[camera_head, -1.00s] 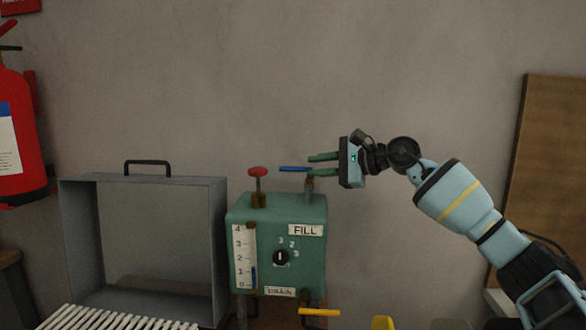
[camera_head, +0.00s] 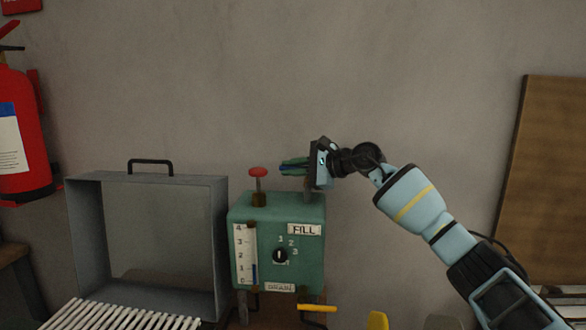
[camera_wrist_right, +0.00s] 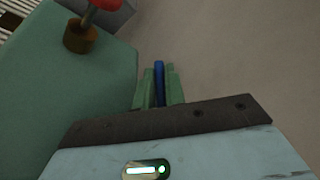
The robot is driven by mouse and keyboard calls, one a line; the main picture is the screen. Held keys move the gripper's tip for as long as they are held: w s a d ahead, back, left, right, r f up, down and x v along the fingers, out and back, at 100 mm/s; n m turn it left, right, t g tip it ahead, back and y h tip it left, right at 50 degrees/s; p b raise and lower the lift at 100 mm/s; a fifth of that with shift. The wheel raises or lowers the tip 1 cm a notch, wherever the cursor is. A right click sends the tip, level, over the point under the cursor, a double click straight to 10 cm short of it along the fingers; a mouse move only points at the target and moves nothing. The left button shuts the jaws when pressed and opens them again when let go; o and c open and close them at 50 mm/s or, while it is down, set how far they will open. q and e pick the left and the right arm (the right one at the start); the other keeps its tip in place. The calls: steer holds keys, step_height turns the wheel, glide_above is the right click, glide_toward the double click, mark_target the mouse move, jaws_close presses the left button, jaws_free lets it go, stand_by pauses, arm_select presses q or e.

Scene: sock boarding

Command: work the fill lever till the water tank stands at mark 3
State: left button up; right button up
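The green water tank (camera_head: 308,250) stands in the middle of the head view. Its gauge (camera_head: 246,240) shows a blue column with its top just above mark 1. The blue fill lever (camera_head: 287,168) is on top, above the FILL label, roughly level. My right gripper (camera_head: 294,166) has come in from the right with its green fingers around the lever. In the right wrist view the lever (camera_wrist_right: 158,80) lies between the two fingers, close against them; its pivot is hidden. My left gripper is not in view.
A red knob (camera_head: 258,172) stands on the tank top, left of the lever. A yellow handle (camera_head: 318,308) sticks out below, near the DRAIN label. An open grey metal box (camera_head: 148,178) and white slats (camera_head: 120,318) are at the left.

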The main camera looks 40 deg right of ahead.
jaws_close()
steer(key=shift+n+y, duration=0.3)
steer(key=n+y, duration=0.1)
steer(key=n+g+y, duration=0.1)
steer(key=s+g+y, duration=0.1)
steer(key=shift+a+n, duration=0.3)
steer(key=shift+n, duration=0.1)
steer(key=shift+s+a+n+g+y, duration=0.1)
steer(key=shift+s+n+g+y, duration=0.05)
steer(key=shift+n+g+y, duration=0.35)
steer(key=shift+s+a+n+g+y, duration=0.1)
steer(key=shift+s+n+g+y, duration=0.05)
steer(key=shift+n+g+y, duration=0.35)
steer(key=shift+o, duration=1.7)
jaws_free()
